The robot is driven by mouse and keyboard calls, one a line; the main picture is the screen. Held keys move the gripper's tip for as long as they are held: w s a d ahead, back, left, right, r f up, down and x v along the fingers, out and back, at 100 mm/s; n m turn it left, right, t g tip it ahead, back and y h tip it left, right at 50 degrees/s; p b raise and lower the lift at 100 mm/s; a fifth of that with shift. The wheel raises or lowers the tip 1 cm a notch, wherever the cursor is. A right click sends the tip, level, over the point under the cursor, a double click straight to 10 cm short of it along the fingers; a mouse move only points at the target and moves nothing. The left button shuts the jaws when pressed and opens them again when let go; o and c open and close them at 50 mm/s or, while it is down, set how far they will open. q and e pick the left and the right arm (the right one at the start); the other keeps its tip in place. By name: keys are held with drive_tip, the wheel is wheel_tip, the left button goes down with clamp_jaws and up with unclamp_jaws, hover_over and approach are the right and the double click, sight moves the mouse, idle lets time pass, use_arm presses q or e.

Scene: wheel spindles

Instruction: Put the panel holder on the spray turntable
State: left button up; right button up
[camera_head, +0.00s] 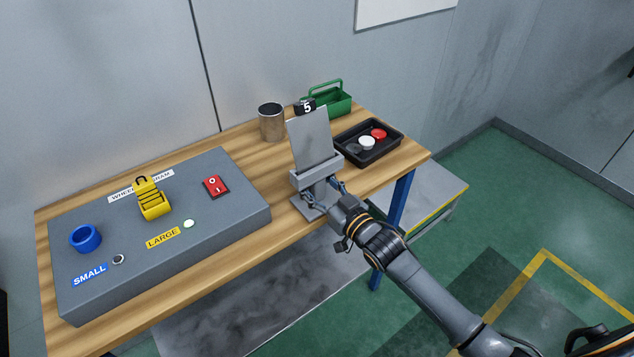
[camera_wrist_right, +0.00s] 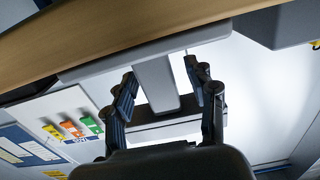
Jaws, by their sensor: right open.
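The panel holder (camera_head: 317,172) is a grey stand with a flat base, a stem and a ledge; it stands upright on the wooden workbench (camera_head: 282,239) near its front edge. A grey panel (camera_head: 312,138) with a black "5" tag leans on it. My right gripper (camera_head: 328,190) is at the holder's stem. In the right wrist view, the open fingers of the right gripper (camera_wrist_right: 161,82) are on either side of the grey stem (camera_wrist_right: 157,84); I cannot tell if they touch it. My left gripper is out of view. I cannot identify a spray turntable in either view.
A grey box (camera_head: 215,235) with a blue ring, a yellow part and a red switch fills the bench's left. A metal cup (camera_head: 271,122), a green caddy (camera_head: 328,100) and a black tray (camera_head: 385,151) with red and white pieces stand near the holder.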

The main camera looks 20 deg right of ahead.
clamp_jaws()
drive_tip(key=shift+r, duration=0.1)
idle(0.3)
drive_tip(key=shift+r, duration=0.9)
drive_tip(key=s+r, duration=0.1)
drive_tip(key=r, duration=0.1)
drive_tip(key=s+r, duration=0.2)
drive_tip(key=s+a+r, duration=0.1)
drive_tip(key=r, duration=0.1)
drive_tip(key=shift+s+r+b, duration=0.15)
drive_tip(key=shift+r+b, duration=0.1)
drive_tip(key=shift+b, duration=0.15)
drive_tip(key=s+a+r+b, duration=0.1)
drive_tip(key=s+r, duration=0.1)
drive_tip(key=s, duration=0.3)
drive_tip(key=s+a+r, duration=0.2)
drive_tip(key=s+r, duration=0.1)
drive_tip(key=s, duration=0.1)
drive_tip(key=s+d+f+m+t+h, duration=0.1)
drive_tip(key=s+d+f+m+h, duration=0.3)
drive_tip(key=s+f, duration=0.5)
drive_tip(key=shift+s+d+h, duration=0.3)
drive_tip(key=shift+d+h, duration=0.8)
drive_tip(key=shift+d, duration=0.1)
